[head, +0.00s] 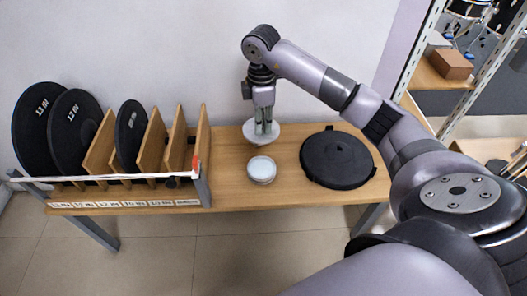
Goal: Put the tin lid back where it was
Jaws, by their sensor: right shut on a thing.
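My right gripper (264,127) reaches down from above the wooden table. It is shut on a pale round tin lid (274,138), whose far part the fingers partly hide. I cannot tell whether the lid touches the table or hangs just above it. A small round white tin (262,170) with a silvery side stands on the table in front of the lid. The lid is behind the tin in the picture, not on it. My left gripper is not in view.
A wooden rack (203,150) with black discs and a row of size labels stands on the left. A large round black pad (338,158) lies to the right of the tin. Bare table (231,190) shows around the tin. Metal shelving (432,50) stands at the right.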

